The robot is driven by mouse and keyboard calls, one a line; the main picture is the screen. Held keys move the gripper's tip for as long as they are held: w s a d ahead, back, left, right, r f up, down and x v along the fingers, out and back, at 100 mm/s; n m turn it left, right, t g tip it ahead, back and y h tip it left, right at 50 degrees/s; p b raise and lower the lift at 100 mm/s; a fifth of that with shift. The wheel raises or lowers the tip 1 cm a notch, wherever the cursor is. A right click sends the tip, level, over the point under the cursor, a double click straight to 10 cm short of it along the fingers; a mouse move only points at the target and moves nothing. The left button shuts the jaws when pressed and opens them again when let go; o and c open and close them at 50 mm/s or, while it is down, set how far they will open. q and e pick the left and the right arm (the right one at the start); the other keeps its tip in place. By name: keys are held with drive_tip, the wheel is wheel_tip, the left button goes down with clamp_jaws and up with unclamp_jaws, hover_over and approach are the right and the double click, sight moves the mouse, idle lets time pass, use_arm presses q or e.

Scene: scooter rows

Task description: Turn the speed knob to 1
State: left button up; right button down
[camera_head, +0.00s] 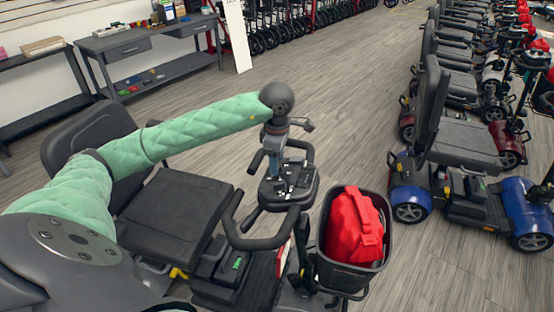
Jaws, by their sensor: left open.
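A mobility scooter stands in front of me, with a dark control console (294,188) between its looped handlebars (240,221). My left arm, in a green quilted sleeve, reaches in from the left. My left gripper (275,168) points down over the left rear part of the console, with its jaws open. The speed knob cannot be made out; it is too small here or hidden by the gripper. I cannot tell whether the fingers touch the console. My right gripper is not in view.
A black basket (387,258) with a red bag (352,230) is on the scooter's front, right of the console. The scooter's black seat (176,215) lies below my left arm. More scooters (452,150) line the right side. Grey workbenches (150,50) stand back left. Wooden floor between is clear.

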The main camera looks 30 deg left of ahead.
use_arm(q)
drive_tip(key=shift+f, duration=0.55)
drive_tip(key=c, duration=1)
drive_tip(key=shift+o, duration=0.2)
